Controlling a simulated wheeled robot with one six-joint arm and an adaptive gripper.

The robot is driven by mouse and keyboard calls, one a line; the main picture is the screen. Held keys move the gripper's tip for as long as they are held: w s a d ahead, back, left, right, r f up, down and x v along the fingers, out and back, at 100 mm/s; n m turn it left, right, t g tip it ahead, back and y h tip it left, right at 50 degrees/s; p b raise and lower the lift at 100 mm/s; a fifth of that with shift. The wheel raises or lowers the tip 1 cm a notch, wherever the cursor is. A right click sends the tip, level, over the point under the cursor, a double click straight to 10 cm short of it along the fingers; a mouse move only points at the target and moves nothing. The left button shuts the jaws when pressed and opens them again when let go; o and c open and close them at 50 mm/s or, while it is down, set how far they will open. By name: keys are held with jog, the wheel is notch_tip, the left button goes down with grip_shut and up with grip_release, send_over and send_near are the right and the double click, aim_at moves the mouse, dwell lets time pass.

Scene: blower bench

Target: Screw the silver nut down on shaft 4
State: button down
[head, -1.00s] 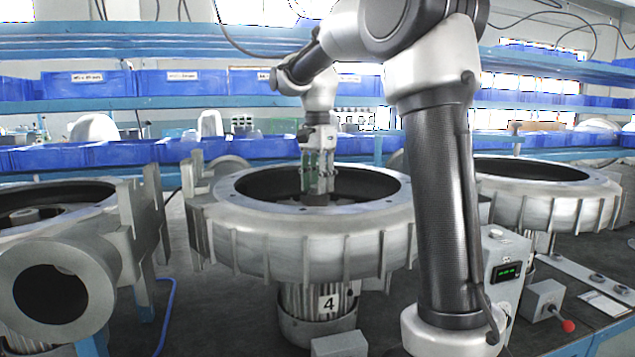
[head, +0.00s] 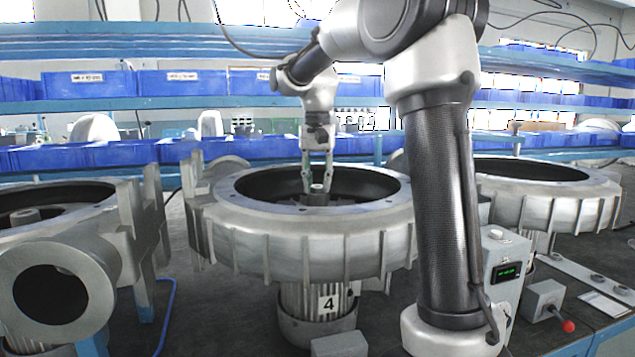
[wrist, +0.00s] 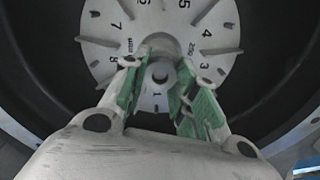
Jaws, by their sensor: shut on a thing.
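The blower housing marked 4 (head: 330,305) stands in the middle of the head view, its round opening facing up. Inside it, my gripper (head: 316,183) points straight down at the central shaft hub. Its two fingers are on the left and right sides of the small silver nut (head: 317,188) and are shut on it. In the wrist view the green-padded fingers flank the nut (wrist: 160,72) over a pale numbered disc (wrist: 100,28). The shaft is mostly hidden by the nut and fingers, and thread depth cannot be told.
The housing's raised metal rim (head: 300,207) surrounds the gripper. Other housings stand at left (head: 60,275) and right (head: 550,200). A box with a green display (head: 507,270) and a red-knobbed lever box (head: 545,300) are at right. Blue bins (head: 90,84) line the shelves behind.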

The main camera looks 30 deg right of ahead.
jog(key=m, duration=1.2)
jog(key=shift+m, duration=0.4)
jog(key=m, duration=0.5)
jog(key=shift+m, duration=0.3)
jog(key=m, duration=0.6)
jog(key=c, duration=1.4)
grip_release()
